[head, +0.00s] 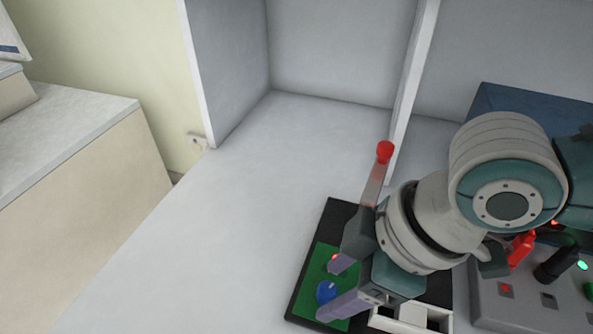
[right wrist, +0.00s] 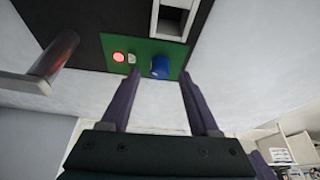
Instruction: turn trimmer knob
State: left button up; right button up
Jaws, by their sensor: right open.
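The blue knob (head: 326,292), which I take as the trimmer knob, sits on a green board (head: 317,257) on a black base. It also shows in the right wrist view (right wrist: 160,67). My right gripper (head: 329,290) is open, with its purple fingers pointing at the board. In the right wrist view its fingertips (right wrist: 159,74) lie to either side of the knob, with a gap on each side. I cannot tell how far the tips are above the board. My left gripper is not in view.
A red light (right wrist: 118,57) and a small pale part (right wrist: 131,59) sit beside the knob on the board. A red-topped post (head: 384,152) stands behind my right gripper. A grey control box (head: 488,310) is at the right. The white surface left of the base is clear.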

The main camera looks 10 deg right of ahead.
jog(key=p+v, duration=0.2)
jog(key=v, duration=0.6)
jog(key=shift+r, duration=0.4)
jog(key=shift+s+d, duration=0.1)
